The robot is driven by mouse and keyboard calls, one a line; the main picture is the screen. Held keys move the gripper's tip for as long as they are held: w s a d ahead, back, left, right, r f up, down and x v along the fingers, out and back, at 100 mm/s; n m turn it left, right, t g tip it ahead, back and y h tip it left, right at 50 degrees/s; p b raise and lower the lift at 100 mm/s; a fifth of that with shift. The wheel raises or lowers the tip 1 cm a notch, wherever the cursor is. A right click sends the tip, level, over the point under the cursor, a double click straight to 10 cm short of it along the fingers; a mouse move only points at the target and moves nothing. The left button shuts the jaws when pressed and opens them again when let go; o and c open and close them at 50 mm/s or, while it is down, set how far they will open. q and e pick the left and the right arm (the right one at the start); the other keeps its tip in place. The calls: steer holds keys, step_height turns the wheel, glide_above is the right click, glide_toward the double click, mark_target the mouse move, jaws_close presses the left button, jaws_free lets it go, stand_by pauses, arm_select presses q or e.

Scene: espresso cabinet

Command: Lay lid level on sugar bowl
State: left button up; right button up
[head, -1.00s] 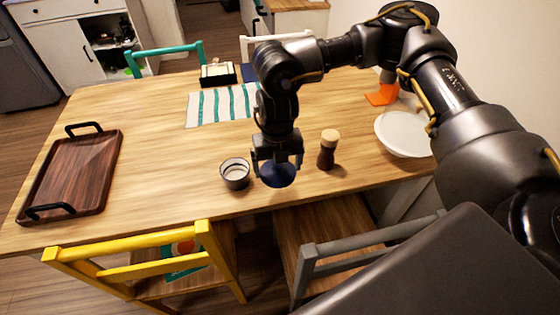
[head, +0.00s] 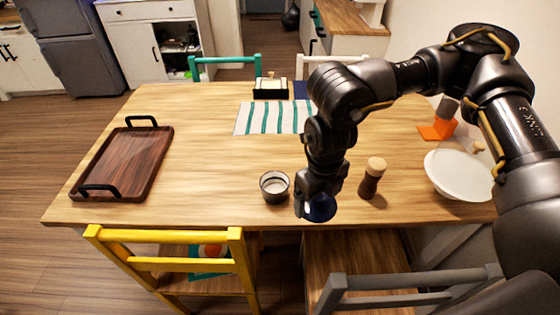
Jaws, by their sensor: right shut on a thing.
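The sugar bowl (head: 274,187) is a small grey round vessel with an open top and pale contents, standing near the table's front edge. My right gripper (head: 308,204) is shut on the dark blue round lid (head: 322,209), just right of the bowl and nearer the front edge. The gripper's fingers hide the lid's left part. The lid is apart from the bowl; its exact height and tilt are hard to tell. My left gripper is not in view.
A brown shaker with a pale top (head: 372,178) stands close right of the lid. A white bowl (head: 458,175) is further right. A wooden tray (head: 124,164) lies at the left, and a striped mat (head: 272,118) at the back. The table left of the sugar bowl is clear.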

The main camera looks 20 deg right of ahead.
mark_target(332, 213)
steer(key=n, duration=0.7)
steer(key=shift+s+d+r, duration=0.1)
steer(key=shift+s+d, duration=0.2)
steer(key=shift+d, duration=0.05)
steer(key=n, duration=0.5)
steer(key=shift+s+d, duration=0.15)
steer(key=shift+s, duration=0.1)
steer(key=n, duration=0.4)
steer(key=shift+s+d+r+n, duration=0.1)
steer(key=shift+s+d+n, duration=0.15)
steer(key=shift+n, duration=0.15)
steer(key=n, duration=0.7)
steer(key=shift+s+d+r, duration=0.1)
steer(key=shift+s+d, duration=0.15)
steer(key=shift+s, duration=0.15)
steer(key=n, duration=0.4)
steer(key=shift+s+d, duration=0.2)
steer(key=shift+s, duration=0.05)
steer(key=n, duration=0.4)
steer(key=shift+s+d+r, duration=0.1)
steer(key=shift+s+d, duration=0.1)
steer(key=shift+s, duration=0.05)
steer(key=shift+a, duration=0.1)
